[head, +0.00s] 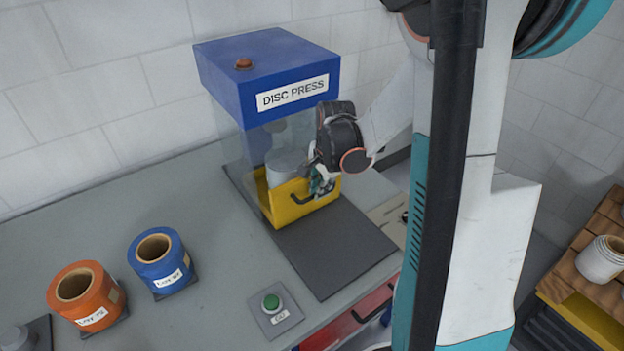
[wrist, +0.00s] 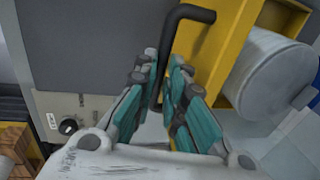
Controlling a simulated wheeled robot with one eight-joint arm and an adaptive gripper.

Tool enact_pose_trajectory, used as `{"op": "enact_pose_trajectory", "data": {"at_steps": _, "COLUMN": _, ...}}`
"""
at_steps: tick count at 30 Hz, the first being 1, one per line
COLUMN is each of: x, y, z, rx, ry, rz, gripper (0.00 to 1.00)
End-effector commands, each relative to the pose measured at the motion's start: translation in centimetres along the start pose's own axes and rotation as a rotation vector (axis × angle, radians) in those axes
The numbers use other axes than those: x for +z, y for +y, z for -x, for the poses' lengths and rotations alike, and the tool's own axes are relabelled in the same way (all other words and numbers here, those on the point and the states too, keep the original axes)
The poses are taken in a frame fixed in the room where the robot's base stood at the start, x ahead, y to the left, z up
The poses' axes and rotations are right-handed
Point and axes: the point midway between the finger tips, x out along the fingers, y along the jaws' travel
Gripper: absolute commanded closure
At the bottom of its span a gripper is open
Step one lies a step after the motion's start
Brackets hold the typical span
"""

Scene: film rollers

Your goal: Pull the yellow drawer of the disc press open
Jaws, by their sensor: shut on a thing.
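The disc press (head: 265,75) has a blue top and clear sides and stands against the wall. Its yellow drawer (head: 290,212) is low at the front, with a black bar handle (head: 302,198). A pale cylinder (head: 285,165) stands behind the drawer front. My gripper (head: 322,186) is at the right part of the drawer front and hides some of it. In the wrist view the fingers are shut on the black handle (wrist: 188,13), with the yellow drawer front (wrist: 232,45) beside them. How far the drawer stands out is hard to tell.
A dark mat (head: 335,245) lies bare in front of the drawer. A green button (head: 271,303) on a grey plate is nearer. A blue roll (head: 160,262) and an orange roll (head: 87,297) stand at left. A wooden rack (head: 590,255) is at far right.

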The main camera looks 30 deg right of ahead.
Motion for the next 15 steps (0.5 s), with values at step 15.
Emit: {"op": "enact_pose_trajectory", "data": {"at_steps": 15, "x": -0.2, "y": 13.6, "z": 2.6, "rx": 0.001, "ry": 0.001, "rz": -0.004, "gripper": 1.0}}
